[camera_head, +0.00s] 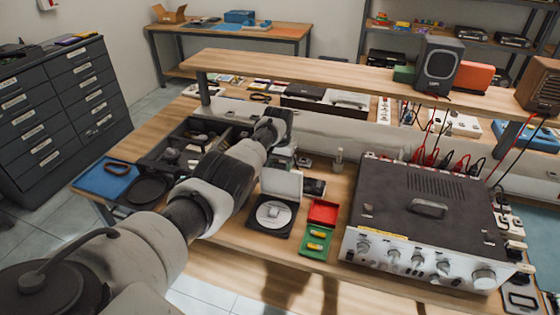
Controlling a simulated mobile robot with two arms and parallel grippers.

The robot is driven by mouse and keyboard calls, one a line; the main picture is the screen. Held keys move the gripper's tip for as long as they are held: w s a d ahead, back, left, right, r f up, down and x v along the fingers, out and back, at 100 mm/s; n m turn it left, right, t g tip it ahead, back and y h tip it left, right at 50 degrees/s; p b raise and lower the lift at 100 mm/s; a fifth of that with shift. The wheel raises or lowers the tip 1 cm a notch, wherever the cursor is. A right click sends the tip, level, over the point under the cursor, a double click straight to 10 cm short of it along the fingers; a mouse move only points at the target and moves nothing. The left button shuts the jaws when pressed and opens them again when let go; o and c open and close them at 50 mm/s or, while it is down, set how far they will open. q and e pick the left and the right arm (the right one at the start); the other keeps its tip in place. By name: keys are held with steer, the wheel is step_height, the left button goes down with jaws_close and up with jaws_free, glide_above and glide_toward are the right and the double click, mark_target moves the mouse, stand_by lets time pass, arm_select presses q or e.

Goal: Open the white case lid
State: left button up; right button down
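A small case (257,226) with a black base lies on the workbench in the middle of the view. A pale round disc (272,214) sits in its base. Its white lid (281,184) stands raised at the back edge, so the case appears open. My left arm reaches in from the lower left and passes to the left of the case. My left gripper (287,149) is beyond the lid, small and partly hidden by the arm's end. I cannot tell its finger opening or whether it touches anything. My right gripper is out of view.
A green box with a red lid (322,211) stands open right of the case. A large grey amplifier (428,220) with cables fills the right. A dark divided tray (190,145) lies behind my arm. A raised shelf (330,72) with a speaker (438,65) spans behind.

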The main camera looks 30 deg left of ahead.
arm_select(q)
steer(key=shift+o, duration=1.3)
steer(key=shift+w, duration=0.15)
steer(key=shift+a+r, duration=0.1)
steer(key=shift+r, duration=0.5)
step_height(320, 180, up, 2)
steer(key=shift+r+p, duration=0.1)
steer(key=shift+p, duration=0.65)
step_height(320, 180, up, 8)
steer(key=b, duration=0.1)
steer(key=shift+s+f, duration=0.2)
steer(key=shift+s, duration=0.25)
